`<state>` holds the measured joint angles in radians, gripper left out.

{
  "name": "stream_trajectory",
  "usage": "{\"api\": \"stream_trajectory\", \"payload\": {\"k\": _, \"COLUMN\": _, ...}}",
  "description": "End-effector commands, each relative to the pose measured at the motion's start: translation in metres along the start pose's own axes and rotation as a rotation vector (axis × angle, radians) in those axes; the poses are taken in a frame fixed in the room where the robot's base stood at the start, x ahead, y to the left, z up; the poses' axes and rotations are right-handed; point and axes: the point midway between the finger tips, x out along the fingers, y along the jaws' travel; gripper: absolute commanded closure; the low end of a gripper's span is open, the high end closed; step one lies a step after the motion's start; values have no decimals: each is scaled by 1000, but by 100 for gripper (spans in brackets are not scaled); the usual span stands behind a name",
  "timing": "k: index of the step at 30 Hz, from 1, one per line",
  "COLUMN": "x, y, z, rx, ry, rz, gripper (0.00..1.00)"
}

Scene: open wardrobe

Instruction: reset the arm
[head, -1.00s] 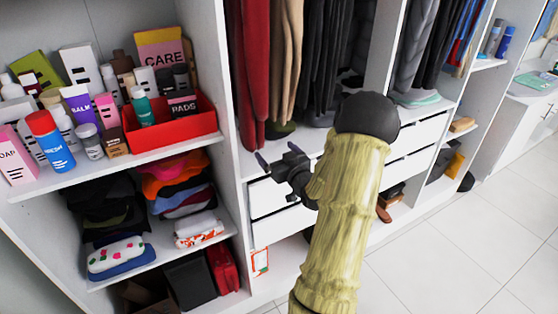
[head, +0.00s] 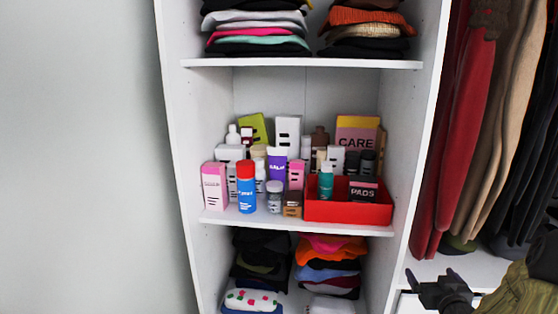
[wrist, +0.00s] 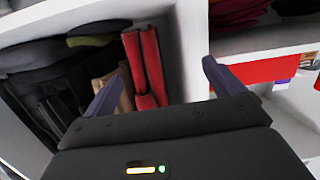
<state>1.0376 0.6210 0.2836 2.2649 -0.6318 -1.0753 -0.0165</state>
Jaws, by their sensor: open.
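My gripper (head: 430,283) is at the lower right of the head view, in front of the wardrobe by the upright panel between the shelves and the hanging clothes. In the wrist view my gripper (wrist: 158,80) shows its two fingers wide apart, with nothing between them. Behind the fingers are the white panel (wrist: 188,45) and red hanging clothes (wrist: 147,62). My arm, in a yellowish sleeve, is partly cut off at the picture's right edge.
A shelf (head: 300,226) holds several bottles and boxes and a red bin (head: 345,211). Folded clothes (head: 258,35) lie above and below it. Hanging clothes (head: 500,120) fill the right bay. A bare wall (head: 80,150) is at the left.

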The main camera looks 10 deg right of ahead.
Motion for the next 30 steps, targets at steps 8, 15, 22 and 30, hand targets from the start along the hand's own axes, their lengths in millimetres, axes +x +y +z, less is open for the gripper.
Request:
{"api": "stream_trajectory", "payload": {"k": 8, "x": -9, "y": -99, "z": 15, "rx": -70, "ry": -353, "rz": -58, "gripper": 7}}
{"api": "stream_trajectory", "payload": {"k": 15, "x": -57, "y": -170, "z": 29, "rx": -105, "ry": -637, "rz": -85, "gripper": 7}}
{"api": "stream_trajectory", "payload": {"k": 22, "x": -130, "y": -229, "z": 41, "rx": -116, "ry": -896, "rz": -123, "gripper": 7}}
{"api": "stream_trajectory", "payload": {"k": 30, "x": -212, "y": -270, "z": 50, "rx": -111, "ry": -1129, "rz": -179, "gripper": 7}}
